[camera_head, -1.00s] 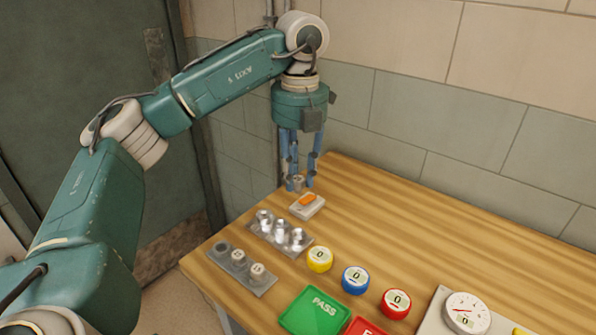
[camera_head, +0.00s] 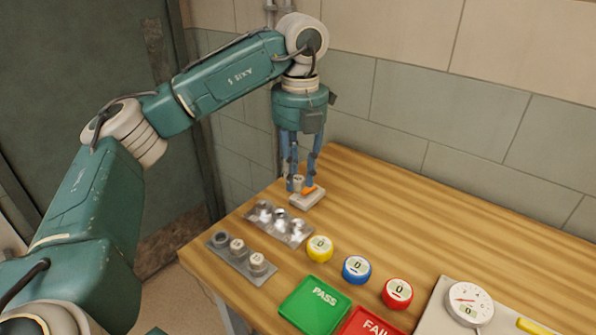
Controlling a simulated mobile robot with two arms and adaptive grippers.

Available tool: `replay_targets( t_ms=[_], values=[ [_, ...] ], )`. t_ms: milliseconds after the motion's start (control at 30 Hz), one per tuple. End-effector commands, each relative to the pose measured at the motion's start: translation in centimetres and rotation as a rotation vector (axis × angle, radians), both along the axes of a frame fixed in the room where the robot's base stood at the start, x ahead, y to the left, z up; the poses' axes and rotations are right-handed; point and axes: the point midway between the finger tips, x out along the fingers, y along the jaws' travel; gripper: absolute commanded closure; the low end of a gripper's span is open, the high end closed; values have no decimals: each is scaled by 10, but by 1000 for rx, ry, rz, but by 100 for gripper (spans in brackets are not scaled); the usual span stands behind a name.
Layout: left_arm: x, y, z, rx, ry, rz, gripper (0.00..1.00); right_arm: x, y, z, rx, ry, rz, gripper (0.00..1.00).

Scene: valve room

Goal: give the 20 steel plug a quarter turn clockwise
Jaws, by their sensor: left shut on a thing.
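My left gripper (camera_head: 299,186) is at the far left of the table, pointing down, shut on a small grey steel plug (camera_head: 298,184). The plug is upright between the fingers, partly hidden by them. It is right at a pale block with an orange patch (camera_head: 308,200); I cannot tell whether it touches the block or stands behind it. I cannot read a number on the plug. My right gripper is not in view.
A metal holder (camera_head: 265,229) with shiny steel cylinders is just in front. A second holder (camera_head: 241,263) carries small plugs. Yellow (camera_head: 320,249), blue (camera_head: 356,269) and red (camera_head: 397,293) knobs, a green PASS tray (camera_head: 315,305) and a dial gauge (camera_head: 468,303) lie rightward. The back is clear.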

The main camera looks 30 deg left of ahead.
Motion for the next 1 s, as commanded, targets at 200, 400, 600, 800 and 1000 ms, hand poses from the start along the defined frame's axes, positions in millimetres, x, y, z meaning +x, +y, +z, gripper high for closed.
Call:
replay_targets(
  t_ms=[200, 400, 600, 800, 1000],
  values=[
    [0, 0, -8, 0, 0, 0, 100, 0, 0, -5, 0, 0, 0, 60],
    [0, 0, -13, -1, -1, 1, 100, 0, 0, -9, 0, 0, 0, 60],
    [0, 0, -19, -1, -1, 1, 100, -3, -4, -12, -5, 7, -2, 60],
    [0, 0, -26, -1, -1, 1, 100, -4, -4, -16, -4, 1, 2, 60],
    [0, 0, -33, -1, -1, 0, 100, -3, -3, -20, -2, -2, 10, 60]
  ],
)
